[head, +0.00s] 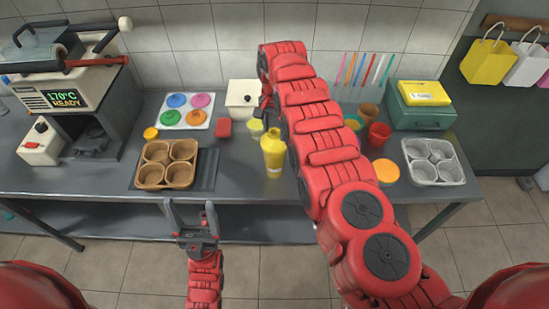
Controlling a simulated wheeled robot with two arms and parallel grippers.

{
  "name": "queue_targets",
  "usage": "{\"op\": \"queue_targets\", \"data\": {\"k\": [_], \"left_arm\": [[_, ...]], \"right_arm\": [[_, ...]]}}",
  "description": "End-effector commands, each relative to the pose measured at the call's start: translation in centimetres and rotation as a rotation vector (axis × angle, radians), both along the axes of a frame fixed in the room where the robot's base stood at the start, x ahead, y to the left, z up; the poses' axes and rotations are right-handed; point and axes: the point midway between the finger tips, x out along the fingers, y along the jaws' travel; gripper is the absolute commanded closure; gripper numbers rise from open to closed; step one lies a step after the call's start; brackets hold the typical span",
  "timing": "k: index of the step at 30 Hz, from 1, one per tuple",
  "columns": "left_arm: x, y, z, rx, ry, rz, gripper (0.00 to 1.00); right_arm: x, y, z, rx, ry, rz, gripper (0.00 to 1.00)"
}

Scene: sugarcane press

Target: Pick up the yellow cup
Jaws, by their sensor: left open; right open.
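A small pale yellow cup (256,127) stands on the grey table, left of and behind the yellow bottle (273,155). My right arm reaches far across the table. Its gripper (265,108) is open above and close to the pale yellow cup, partly hidden by my own red arm. I cannot tell whether the fingers touch the cup. My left gripper (191,214) is open and empty at the table's front edge, in front of the brown muffin tray (167,165).
A red block (224,127) and a white box (243,97) are near the cup. A red cup (379,135), a brown cup (369,113) and a grey tray (434,163) lie right of my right arm. The press (73,95) stands at the left.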

Motion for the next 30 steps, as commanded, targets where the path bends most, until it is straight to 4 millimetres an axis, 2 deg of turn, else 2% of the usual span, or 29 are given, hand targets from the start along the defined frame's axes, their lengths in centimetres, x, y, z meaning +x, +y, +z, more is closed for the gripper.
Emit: {"op": "queue_targets", "data": {"k": [1,9,30], "left_arm": [[0.00,0.00,0.00,0.000,0.000,0.000,0.20],[0.00,0.00,-0.01,0.000,0.000,0.000,0.20],[0.00,0.00,-0.08,0.000,0.000,0.000,0.20]], "right_arm": [[0.00,0.00,0.00,0.000,0.000,0.000,0.51],[-0.03,-0.01,-0.05,0.000,0.001,0.000,1.00],[-0.30,-0.04,-0.44,-0.003,0.010,0.001,1.00]]}}
